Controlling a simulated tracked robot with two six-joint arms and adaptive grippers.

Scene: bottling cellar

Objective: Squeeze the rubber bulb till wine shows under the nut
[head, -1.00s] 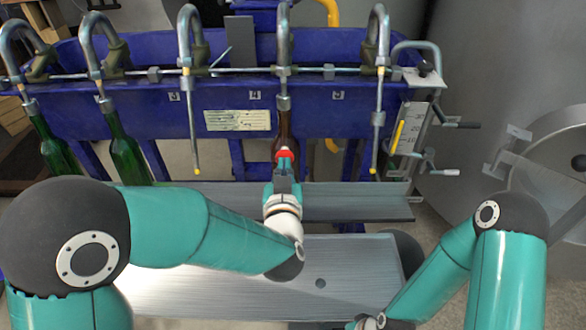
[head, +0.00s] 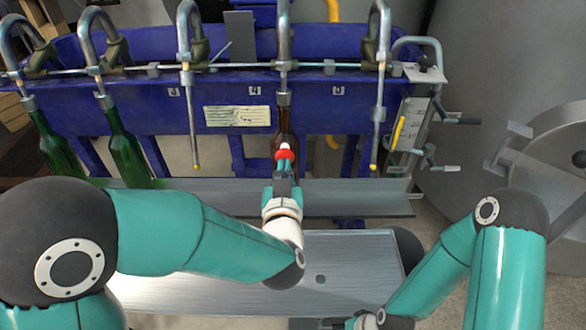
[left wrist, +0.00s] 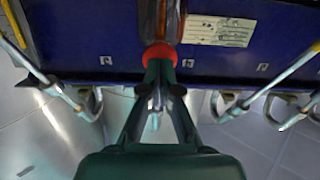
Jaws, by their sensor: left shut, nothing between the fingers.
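A brown bottle (head: 284,122) stands under the spout marked 4, with a metal nut (head: 284,99) at its mouth. A red rounded piece (head: 285,154), which looks like the rubber bulb, sits in front of the bottle. It also shows as a red band in the left wrist view (left wrist: 160,54). My left gripper (head: 285,168) is shut with its fingertips right at the red piece, with nothing between the fingers; I cannot tell whether they touch it. I see no wine clearly under the nut. My right gripper (head: 345,323) is at the bottom edge, mostly cut off.
Blue filler trough (head: 130,100) with a row of curved spouts; two green bottles (head: 125,150) stand at the left. Two spouts hang free beside the brown bottle.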

